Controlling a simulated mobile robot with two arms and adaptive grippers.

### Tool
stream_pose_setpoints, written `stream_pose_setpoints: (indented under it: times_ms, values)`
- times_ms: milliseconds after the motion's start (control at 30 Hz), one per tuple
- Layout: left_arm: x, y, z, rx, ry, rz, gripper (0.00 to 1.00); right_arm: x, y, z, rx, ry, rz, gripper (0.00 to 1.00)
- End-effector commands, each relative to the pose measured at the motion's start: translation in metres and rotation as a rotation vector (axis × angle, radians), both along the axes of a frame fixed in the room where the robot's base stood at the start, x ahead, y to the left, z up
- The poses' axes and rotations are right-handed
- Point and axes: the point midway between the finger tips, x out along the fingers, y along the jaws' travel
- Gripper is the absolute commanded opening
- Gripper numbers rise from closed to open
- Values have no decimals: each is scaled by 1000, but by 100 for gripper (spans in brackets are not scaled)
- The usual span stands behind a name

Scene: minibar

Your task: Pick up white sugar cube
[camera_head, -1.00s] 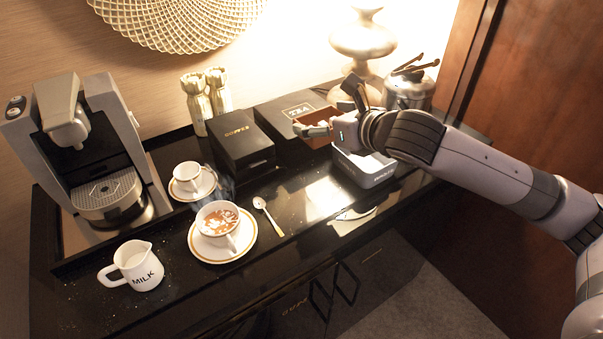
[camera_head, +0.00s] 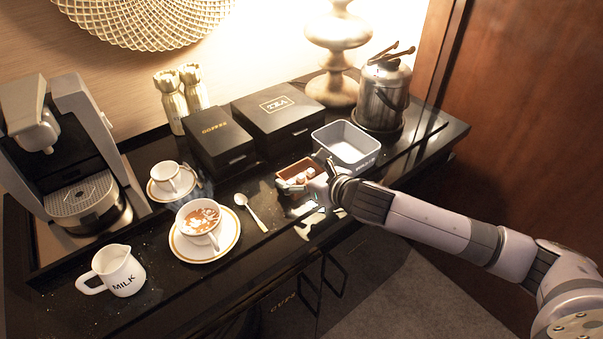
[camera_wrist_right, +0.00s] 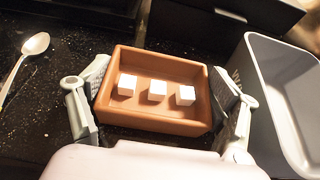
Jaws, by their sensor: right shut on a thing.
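A small brown box (camera_head: 291,169) is between the fingers of my right gripper (camera_head: 308,181), over the front part of the black counter. In the right wrist view the fingers press on both ends of the box (camera_wrist_right: 152,122). Three white sugar cubes lie in a row on its floor: a left one (camera_wrist_right: 127,85), a middle one (camera_wrist_right: 157,88) and a right one (camera_wrist_right: 186,95). Whether the box touches the counter is unclear. My left gripper is not in view.
An open grey container (camera_head: 346,146) stands right of the brown box. A spoon (camera_head: 250,211) and a full coffee cup (camera_head: 203,219) are to the left. The tea box (camera_head: 276,115), coffee box (camera_head: 219,139) and steel bucket (camera_head: 384,95) stand behind. The counter's front edge is close.

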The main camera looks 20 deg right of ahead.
Motion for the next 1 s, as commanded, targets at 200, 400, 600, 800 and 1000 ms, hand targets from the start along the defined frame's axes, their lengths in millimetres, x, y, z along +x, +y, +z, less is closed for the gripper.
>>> stream_pose_setpoints:
  times_ms: [200,400,600,800,1000]
  values:
    - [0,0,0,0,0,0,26,1,0,1,-1,-2,-1,54]
    - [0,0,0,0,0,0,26,1,-1,-2,-2,-2,-1,87]
    - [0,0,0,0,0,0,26,0,-1,-2,-2,-2,0,100]
    - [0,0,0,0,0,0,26,0,-1,-2,-1,-1,-1,100]
    - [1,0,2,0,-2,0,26,0,-1,4,-1,-2,-1,100]
